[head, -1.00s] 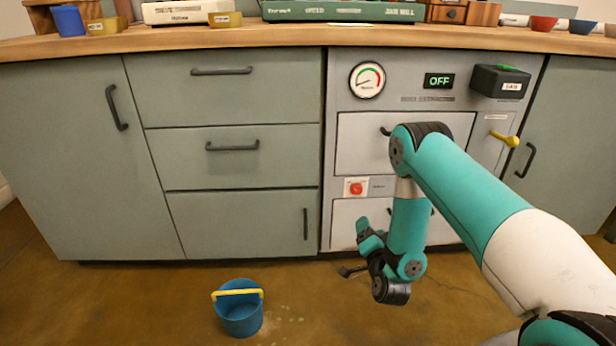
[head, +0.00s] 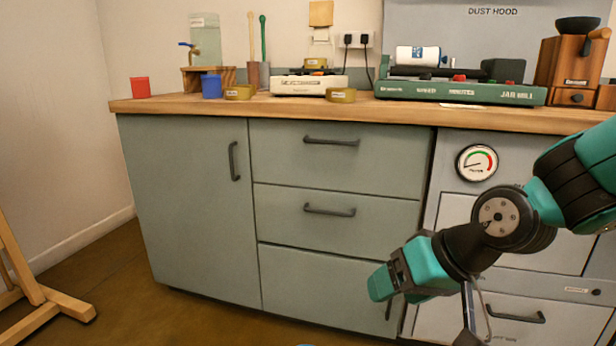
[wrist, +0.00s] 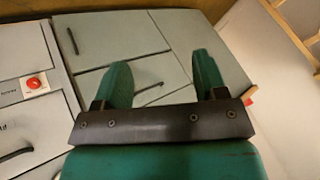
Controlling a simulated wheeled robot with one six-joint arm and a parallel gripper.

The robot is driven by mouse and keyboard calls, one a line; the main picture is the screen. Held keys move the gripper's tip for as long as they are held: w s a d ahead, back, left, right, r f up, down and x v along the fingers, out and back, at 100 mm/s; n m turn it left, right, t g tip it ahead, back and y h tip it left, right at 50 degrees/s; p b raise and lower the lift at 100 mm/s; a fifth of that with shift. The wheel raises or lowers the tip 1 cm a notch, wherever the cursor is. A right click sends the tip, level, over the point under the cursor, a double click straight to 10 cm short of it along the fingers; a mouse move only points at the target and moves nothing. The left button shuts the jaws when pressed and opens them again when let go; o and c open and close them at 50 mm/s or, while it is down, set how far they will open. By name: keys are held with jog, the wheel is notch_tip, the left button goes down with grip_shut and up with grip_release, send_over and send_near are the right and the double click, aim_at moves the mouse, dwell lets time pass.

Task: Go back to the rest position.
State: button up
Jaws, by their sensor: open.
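My gripper (head: 384,285) is in front of the grey cabinet, low at the right of the head view, pointing left. In the wrist view its two green fingers (wrist: 162,82) are spread apart with nothing between them. It touches no object that I can see. My arm reaches in from the right edge of the head view.
A grey drawer cabinet (head: 335,235) stands below. A wooden stand (head: 45,300) is at lower left. Floor between is clear.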

jog(key=s+d+r+n+g+h+p, duration=0.1)
jog(key=s+r+n+g, duration=0.15)
jog(key=s, duration=0.55)
jog(key=s+d+r+n+g+h+p, duration=0.15)
jog(key=s+r, duration=0.25)
jog(key=s, duration=0.4)
notch_tip(320, 180, up, 36)
jog(key=p, duration=3.5)
jog(key=shift+w+a+p, duration=0.3)
jog(key=shift+w+p, duration=0.05)
jog(key=shift+p, duration=0.05)
jog(key=shift+f+y, duration=0.1)
jog(key=shift+y, duration=0.15)
